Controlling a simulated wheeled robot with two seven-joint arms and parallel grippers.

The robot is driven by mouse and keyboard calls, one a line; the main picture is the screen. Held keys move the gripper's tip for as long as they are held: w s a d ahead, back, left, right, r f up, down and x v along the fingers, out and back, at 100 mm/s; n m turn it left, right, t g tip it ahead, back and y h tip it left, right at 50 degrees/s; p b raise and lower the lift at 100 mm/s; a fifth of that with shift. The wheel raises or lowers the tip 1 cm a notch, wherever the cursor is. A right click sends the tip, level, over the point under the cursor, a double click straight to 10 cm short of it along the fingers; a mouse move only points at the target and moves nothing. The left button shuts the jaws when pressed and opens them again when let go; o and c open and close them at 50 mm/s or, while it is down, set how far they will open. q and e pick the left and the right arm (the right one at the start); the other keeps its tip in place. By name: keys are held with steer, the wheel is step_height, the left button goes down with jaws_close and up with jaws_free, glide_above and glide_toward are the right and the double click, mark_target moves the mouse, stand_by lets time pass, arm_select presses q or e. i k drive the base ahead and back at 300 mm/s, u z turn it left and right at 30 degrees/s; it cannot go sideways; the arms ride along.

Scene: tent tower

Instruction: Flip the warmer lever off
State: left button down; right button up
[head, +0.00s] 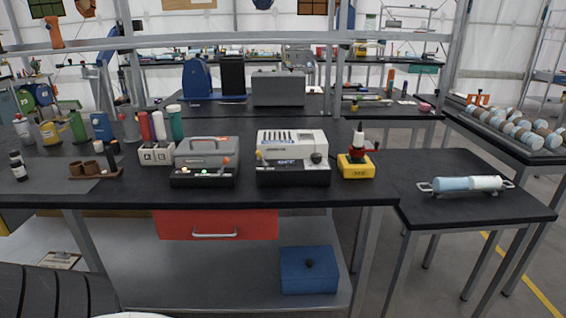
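Two lever-fitted devices stand on the black workbench (130,190), and neither carries a label I can read as a warmer. The left one is a grey device (207,152) with a top handle and a black front base. It has an orange-red knob (226,161) on its right and a lit green spot (205,172) on the base. The right one is a white device (293,143) with a slotted top, a small display, a yellow-tipped lever (258,154) at its left and a dark round knob (316,157). Neither of my grippers shows.
A yellow block with a bottle (356,166) stands right of the white device. White switch boxes (156,154) stand left of the grey one. A red drawer (216,224) hangs below. A side table (440,206) holds a blue-white cylinder (468,184).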

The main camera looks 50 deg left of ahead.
mark_target(225, 160)
steer(key=u, duration=0.55)
steer(key=i, duration=0.8)
steer(key=u, duration=0.8)
